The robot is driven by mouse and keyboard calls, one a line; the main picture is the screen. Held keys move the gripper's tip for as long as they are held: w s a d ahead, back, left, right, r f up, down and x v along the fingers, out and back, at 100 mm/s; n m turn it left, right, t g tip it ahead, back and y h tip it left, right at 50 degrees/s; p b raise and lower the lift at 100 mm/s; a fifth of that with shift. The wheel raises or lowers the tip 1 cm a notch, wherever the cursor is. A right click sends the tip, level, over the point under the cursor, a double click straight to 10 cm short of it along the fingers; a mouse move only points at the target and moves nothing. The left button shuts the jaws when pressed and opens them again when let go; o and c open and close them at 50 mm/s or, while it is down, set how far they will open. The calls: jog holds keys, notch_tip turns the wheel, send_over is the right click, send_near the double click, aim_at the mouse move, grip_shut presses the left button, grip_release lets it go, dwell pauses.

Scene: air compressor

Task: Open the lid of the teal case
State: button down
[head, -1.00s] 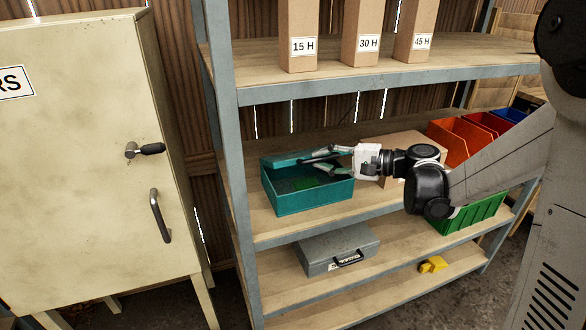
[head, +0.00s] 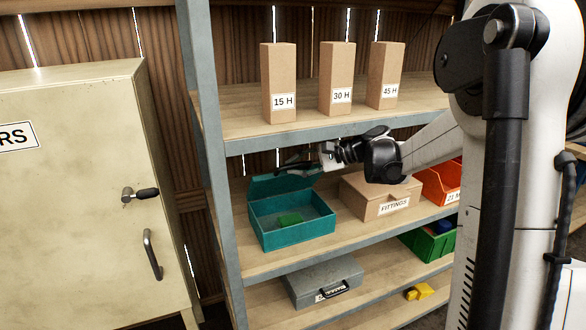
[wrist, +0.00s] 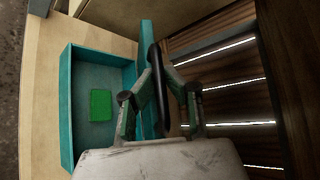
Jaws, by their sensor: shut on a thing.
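The teal case (head: 292,235) stands on the middle shelf with its lid (head: 265,187) raised, roughly upright at the back. Its inside is exposed and holds a small green block (head: 289,219). In the wrist view the case's tray (wrist: 66,120) shows at left, with the green block (wrist: 101,105) in it. The lid is seen nearly edge-on there (wrist: 147,35). My gripper (wrist: 160,72) is shut on the lid's black handle (wrist: 157,95), its fingers on either side of it. In the head view my gripper (head: 297,167) is at the lid's upper right; the exact contact is too small to see.
A cardboard FITTINGS box (head: 375,195) stands right of the case, below my arm. Orange (head: 440,183) and green bins (head: 430,243) are further right. Upright boxes (head: 338,80) stand on the shelf above. A grey case (head: 325,281) lies below. A cream cabinet (head: 80,200) is at left.

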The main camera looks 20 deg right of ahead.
jog(key=shift+r, duration=0.1)
jog(key=c, duration=1.8)
grip_release()
jog(key=shift+o, duration=0.2)
jog(key=shift+s, duration=0.1)
jog(key=v, duration=1.2)
